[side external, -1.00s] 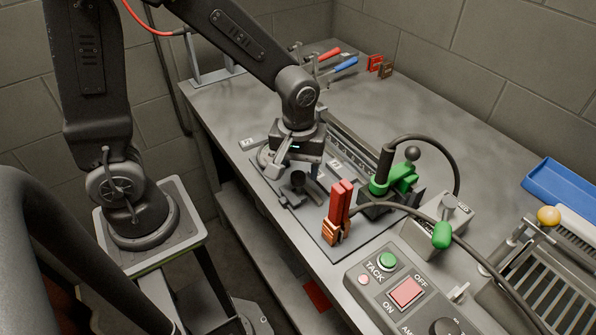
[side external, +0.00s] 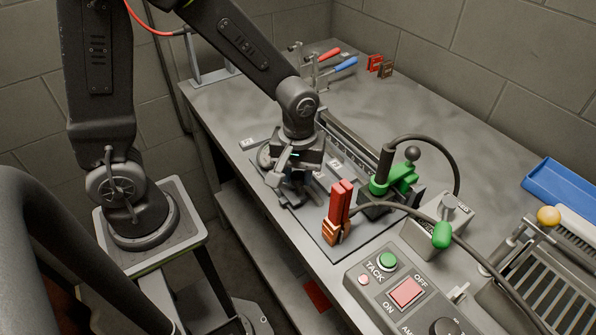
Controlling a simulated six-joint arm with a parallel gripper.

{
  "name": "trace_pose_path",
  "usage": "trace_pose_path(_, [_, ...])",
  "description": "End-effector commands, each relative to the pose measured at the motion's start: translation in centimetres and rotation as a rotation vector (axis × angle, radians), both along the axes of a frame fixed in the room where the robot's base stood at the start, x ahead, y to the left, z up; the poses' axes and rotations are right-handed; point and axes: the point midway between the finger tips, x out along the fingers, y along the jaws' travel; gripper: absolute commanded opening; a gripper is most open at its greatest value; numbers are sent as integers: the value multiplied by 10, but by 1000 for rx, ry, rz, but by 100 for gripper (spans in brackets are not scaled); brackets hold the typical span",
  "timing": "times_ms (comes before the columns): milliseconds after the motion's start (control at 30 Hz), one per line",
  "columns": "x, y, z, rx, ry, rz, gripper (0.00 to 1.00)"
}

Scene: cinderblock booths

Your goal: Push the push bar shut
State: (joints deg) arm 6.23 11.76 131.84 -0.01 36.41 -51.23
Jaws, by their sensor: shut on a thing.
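My gripper (side external: 289,175) points down at the left part of the dark fixture plate (side external: 318,237). It is shut at a small dark fitting (side external: 289,198) that I take to be the push bar. The jaws and wrist hide most of that fitting, so its exact position along its travel cannot be told. A clamp with red grips (side external: 339,208) stands upright on the plate to the right of my gripper, apart from it.
A green clamp (side external: 397,180) with a black handle stands on the plate's right side. A control box (side external: 405,293) with green and red buttons is at the front. A cable arches over the right side. The bench top (side external: 395,110) behind is largely clear.

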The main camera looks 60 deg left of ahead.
Motion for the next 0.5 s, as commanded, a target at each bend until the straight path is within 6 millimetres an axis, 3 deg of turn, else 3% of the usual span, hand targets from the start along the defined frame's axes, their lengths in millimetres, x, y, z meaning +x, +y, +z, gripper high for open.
trace_pose_path(133, [0,0,0,0,0,0,0])
trace_pose_path(300, [2,0,0,0,0,0,0])
trace_pose_path(500, [31,0,0,0,-1,1,0])
